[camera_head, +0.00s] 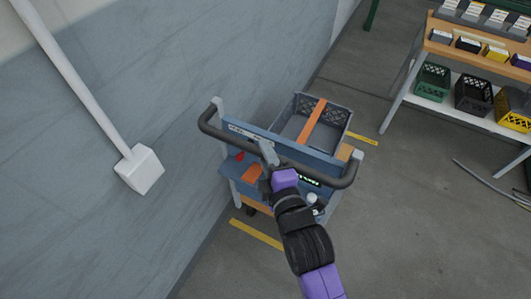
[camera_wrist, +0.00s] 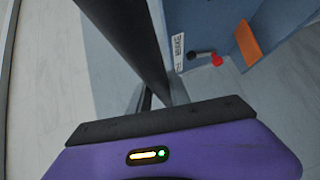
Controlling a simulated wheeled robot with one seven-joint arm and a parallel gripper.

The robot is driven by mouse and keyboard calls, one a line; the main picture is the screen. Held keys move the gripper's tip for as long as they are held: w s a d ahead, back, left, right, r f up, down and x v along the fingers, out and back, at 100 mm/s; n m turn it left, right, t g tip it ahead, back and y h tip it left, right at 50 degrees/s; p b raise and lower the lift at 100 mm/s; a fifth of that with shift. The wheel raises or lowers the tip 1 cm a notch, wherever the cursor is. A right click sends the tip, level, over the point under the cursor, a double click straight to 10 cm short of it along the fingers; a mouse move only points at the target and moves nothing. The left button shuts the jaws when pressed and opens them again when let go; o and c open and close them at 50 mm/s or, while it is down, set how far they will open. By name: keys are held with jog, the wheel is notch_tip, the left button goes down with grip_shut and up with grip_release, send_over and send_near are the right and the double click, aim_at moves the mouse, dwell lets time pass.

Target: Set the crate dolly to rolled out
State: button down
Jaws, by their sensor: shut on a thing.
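The crate dolly (camera_head: 320,157) is a blue cart with a black push handle (camera_head: 345,180) and a grey open crate (camera_head: 338,118) with an orange strap on it. It stands beside the grey-blue wall. My gripper (camera_head: 268,155) is shut on the handle bar, near the bar's middle. In the wrist view the black bar (camera_wrist: 137,38) runs down between the jaws of my gripper (camera_wrist: 160,105); the grip itself is partly hidden. A red-tipped lever (camera_wrist: 216,60) shows on the dolly beside a small label. My arm hides part of the dolly's near side.
Yellow floor marks (camera_head: 257,234) lie near the dolly. A white box (camera_head: 139,170) with a pipe is on the wall at left. A shelf rack (camera_head: 468,53) with several bins stands at upper right, a loose cable on the floor below it. The floor right of the dolly is clear.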

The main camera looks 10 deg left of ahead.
jog(key=shift+f, duration=0.15)
jog(key=c, duration=1.2)
grip_release()
jog(key=v, duration=0.7)
jog(key=shift+s+b, duration=0.4)
jog(key=shift+b, duration=0.05)
jog(key=shift+d, duration=0.15)
